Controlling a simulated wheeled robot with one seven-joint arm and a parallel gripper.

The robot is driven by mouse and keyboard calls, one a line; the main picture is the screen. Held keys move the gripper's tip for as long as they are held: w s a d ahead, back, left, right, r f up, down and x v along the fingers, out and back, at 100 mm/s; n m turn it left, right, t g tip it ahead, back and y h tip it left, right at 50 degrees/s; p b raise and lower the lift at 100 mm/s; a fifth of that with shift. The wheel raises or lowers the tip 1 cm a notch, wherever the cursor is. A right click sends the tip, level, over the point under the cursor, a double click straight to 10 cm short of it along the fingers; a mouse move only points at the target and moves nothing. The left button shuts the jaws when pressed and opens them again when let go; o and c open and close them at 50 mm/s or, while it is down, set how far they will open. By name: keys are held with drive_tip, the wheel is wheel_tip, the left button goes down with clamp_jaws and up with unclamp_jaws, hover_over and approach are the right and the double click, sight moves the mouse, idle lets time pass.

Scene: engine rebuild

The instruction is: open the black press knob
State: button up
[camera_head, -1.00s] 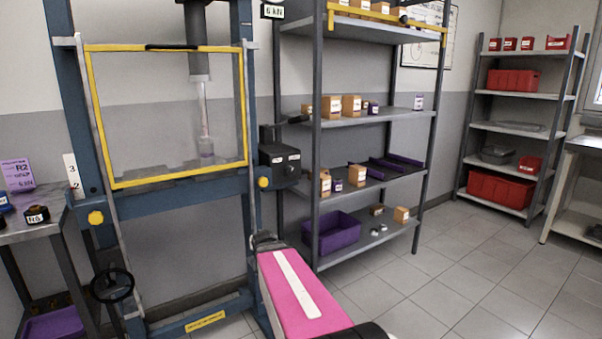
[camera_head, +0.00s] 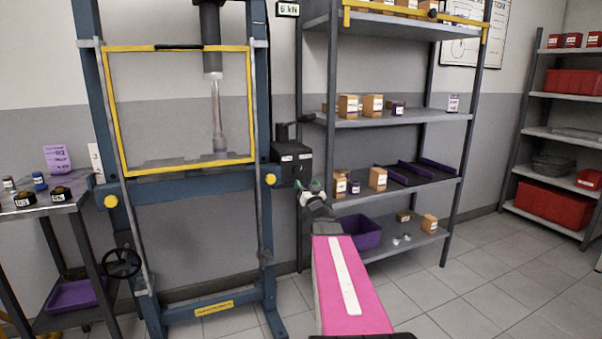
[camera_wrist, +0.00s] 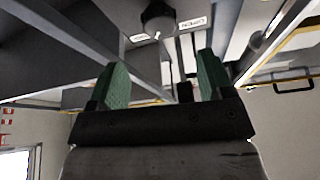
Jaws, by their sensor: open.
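The blue press frame stands at left with a black box (camera_head: 291,164) on its right post. In the wrist view a dark round knob (camera_wrist: 158,18) shows at the top, beside a white label (camera_wrist: 192,22) too blurred to read surely. My gripper (camera_head: 309,187) is just below and right of the box, pointing up toward it. In the wrist view my gripper (camera_wrist: 157,85) is open, its green-padded fingers apart with nothing between them. The knob is beyond the fingertips, not touched.
A grey shelf rack (camera_head: 390,119) with small boxes and a purple bin (camera_head: 358,232) stands close right of my gripper. A yellow-framed guard (camera_head: 190,168) covers the press. A black handwheel (camera_head: 122,263) is low on the left post. Floor at right is clear.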

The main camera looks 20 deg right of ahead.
sight(300, 171)
drive_tip(key=x, duration=0.9)
drive_tip(key=shift+w, duration=0.15)
drive_tip(key=c, duration=0.9)
